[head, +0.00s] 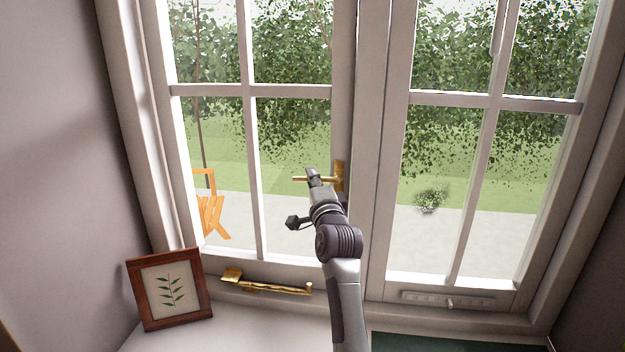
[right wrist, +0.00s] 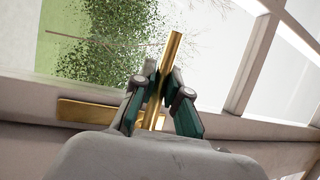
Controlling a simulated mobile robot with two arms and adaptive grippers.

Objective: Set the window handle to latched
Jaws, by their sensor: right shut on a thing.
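The brass window handle (head: 300,179) sits on its brass plate (head: 340,176) on the left window's frame, beside the middle post. Its lever points left, about level, in the head view. My right gripper (head: 312,176) is shut on the lever, and its fingers hide part of it. In the right wrist view the lever (right wrist: 174,48) passes between the two fingers of my right gripper (right wrist: 160,90), and its free end sticks out past them. The brass plate (right wrist: 85,110) shows behind the left finger. My left gripper is not in view.
A framed leaf picture (head: 170,289) stands on the white sill at the lower left. A brass window stay (head: 265,286) lies along the left window's bottom rail. A pale stay (head: 447,300) is on the right window. A dark green surface (head: 440,343) is at the bottom.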

